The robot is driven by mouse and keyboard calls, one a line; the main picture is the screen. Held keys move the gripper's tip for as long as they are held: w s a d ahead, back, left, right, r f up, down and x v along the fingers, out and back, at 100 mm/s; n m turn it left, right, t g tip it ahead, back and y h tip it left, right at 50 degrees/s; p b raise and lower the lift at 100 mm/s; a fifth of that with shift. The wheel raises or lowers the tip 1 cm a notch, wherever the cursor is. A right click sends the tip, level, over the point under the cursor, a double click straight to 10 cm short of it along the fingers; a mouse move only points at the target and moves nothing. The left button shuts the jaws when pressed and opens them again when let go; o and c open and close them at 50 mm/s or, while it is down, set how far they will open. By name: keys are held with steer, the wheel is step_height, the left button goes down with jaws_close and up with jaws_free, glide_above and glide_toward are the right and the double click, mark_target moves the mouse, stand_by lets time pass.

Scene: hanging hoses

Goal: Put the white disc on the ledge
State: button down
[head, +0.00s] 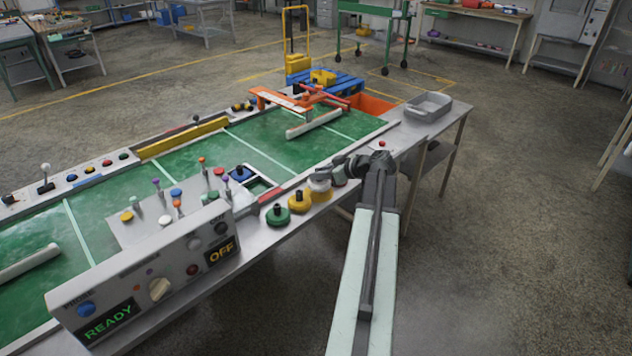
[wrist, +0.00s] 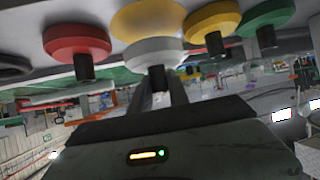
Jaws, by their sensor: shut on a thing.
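The white disc (head: 319,184) has a dark knob and is in my gripper (head: 326,176) at the table's front edge. In the wrist view, which looks upside down, my gripper (wrist: 158,84) is shut on the knob of the white disc (wrist: 153,51). A wider yellow disc (wrist: 147,19) shows directly beyond it; in the head view this yellow disc (head: 322,196) lies just under it. I cannot tell whether the two touch. The grey front strip (head: 258,229) may be the ledge; no other ledge is clear.
A yellow disc (head: 299,203) and a green disc (head: 277,216) with black knobs stand to the left. A red disc (wrist: 76,40) shows in the wrist view. A control box (head: 150,275) is at front left; a grey tray (head: 428,106) is at the far right end.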

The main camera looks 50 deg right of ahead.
mark_target(324, 181)
step_height(324, 181, down, 3)
steer(key=shift+s+d+f+b, duration=0.1)
steer(key=shift+f+b, duration=0.1)
steer(key=shift+b, duration=1.05)
steer(key=shift+w+a+r, duration=0.2)
steer(key=shift+w+a, duration=0.05)
steer(key=shift+f, duration=0.15)
steer(key=c, duration=1.3)
jaws_free()
steer(key=shift+o, duration=0.2)
steer(key=shift+s, duration=0.1)
steer(key=shift+r+p, duration=0.35)
steer(key=shift+p, duration=0.1)
steer(key=p+v, duration=0.5)
steer(key=v, duration=0.6)
steer(key=shift+s+d, duration=0.15)
steer(key=shift+s, duration=0.3)
